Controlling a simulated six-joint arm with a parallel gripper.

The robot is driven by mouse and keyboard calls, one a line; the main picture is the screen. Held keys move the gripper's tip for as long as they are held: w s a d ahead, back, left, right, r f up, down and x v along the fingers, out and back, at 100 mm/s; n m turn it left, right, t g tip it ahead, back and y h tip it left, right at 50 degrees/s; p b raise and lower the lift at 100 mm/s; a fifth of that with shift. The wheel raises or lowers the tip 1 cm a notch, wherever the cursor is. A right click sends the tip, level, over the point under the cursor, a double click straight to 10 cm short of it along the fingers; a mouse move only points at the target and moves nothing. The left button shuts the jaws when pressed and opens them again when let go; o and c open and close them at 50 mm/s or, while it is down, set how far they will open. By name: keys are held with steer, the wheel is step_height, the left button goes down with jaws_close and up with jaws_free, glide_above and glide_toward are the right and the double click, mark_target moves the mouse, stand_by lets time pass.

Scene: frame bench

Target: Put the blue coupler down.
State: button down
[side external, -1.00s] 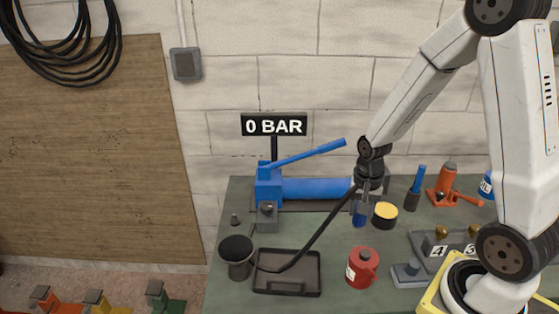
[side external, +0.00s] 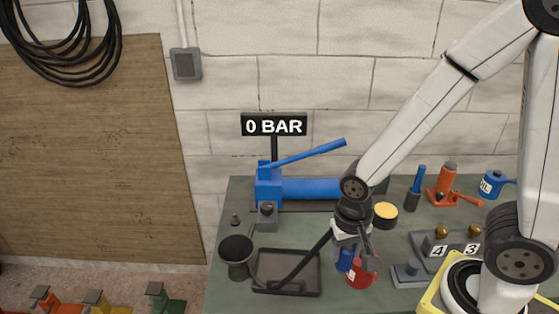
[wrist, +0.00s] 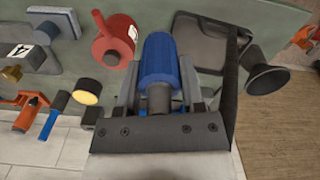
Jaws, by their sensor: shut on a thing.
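The blue coupler (side external: 345,261) is held in my gripper (side external: 352,252), pointing down above the bench. It hangs just left of the red can and beside the right edge of the black tray (side external: 318,287). In the wrist view the coupler (wrist: 160,60) sits between the two grey fingers of my gripper (wrist: 160,92), which are shut on it. A black hose (side external: 312,258) runs from near the gripper down across the tray. The gap between the coupler's tip and the bench is hard to judge.
The red can (side external: 361,277) stands close by. A black cup (side external: 237,258) stands left of the tray. Behind is the blue pump (side external: 305,188) with a "0 BAR" sign (side external: 274,125). A yellow-topped tin (side external: 386,212) and a numbered block (side external: 440,247) stand to the right.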

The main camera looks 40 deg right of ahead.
steer(key=w+a+f, duration=0.1)
steer(key=w+f, duration=0.3)
steer(key=w, duration=0.5)
glide_toward(287, 273)
steer(key=shift+s+f, duration=0.25)
steer(key=shift+s, duration=0.05)
stand_by(0.3)
steer(key=shift+w+f, duration=0.1)
steer(key=shift+w+f, duration=0.15)
steer(key=shift+f, duration=1.55)
steer(key=shift+f, duration=0.15)
